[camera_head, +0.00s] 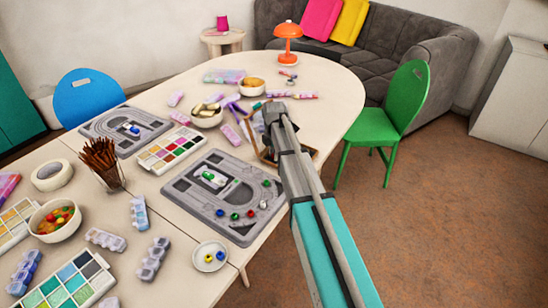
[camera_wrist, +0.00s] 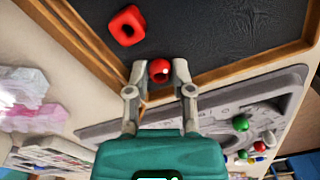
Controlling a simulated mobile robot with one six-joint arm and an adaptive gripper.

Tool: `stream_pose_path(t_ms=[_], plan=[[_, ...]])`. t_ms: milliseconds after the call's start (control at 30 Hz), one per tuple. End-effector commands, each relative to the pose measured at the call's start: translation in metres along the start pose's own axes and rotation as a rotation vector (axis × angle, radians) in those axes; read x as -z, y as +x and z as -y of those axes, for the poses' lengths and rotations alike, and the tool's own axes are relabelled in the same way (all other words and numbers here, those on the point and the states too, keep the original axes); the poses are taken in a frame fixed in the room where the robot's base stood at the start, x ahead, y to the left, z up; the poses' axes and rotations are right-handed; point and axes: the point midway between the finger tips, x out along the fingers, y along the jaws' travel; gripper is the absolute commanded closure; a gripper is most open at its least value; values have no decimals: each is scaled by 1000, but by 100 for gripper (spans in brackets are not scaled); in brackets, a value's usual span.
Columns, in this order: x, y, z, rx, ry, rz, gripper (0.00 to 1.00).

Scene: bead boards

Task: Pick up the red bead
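A round, shiny red bead (camera_wrist: 160,70) sits between the two fingertips of my gripper (camera_wrist: 160,74) in the wrist view. The fingers are drawn in close on both sides of it and appear to hold it. Behind it is the corner of a black panel with a wooden frame (camera_wrist: 230,67). A squarish red piece with a hole (camera_wrist: 127,25) lies on that panel. In the head view my gripper (camera_head: 271,115) is over the far part of the table, by the wooden frame (camera_head: 311,155); the held bead cannot be made out there.
A grey bead board (camera_head: 185,197) with several loose beads lies left of my arm. A small white dish (camera_head: 224,264) stands near the table's front edge. Bowls, bead boxes and a cup of brown sticks (camera_head: 100,155) crowd the left. A green chair (camera_head: 395,110) stands at right.

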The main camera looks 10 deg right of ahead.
Motion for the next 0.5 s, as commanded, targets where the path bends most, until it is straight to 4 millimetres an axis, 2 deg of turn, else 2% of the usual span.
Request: stream_pose_path(t_ms=[500], plan=[[0,-2,0,0,0,0,89]])
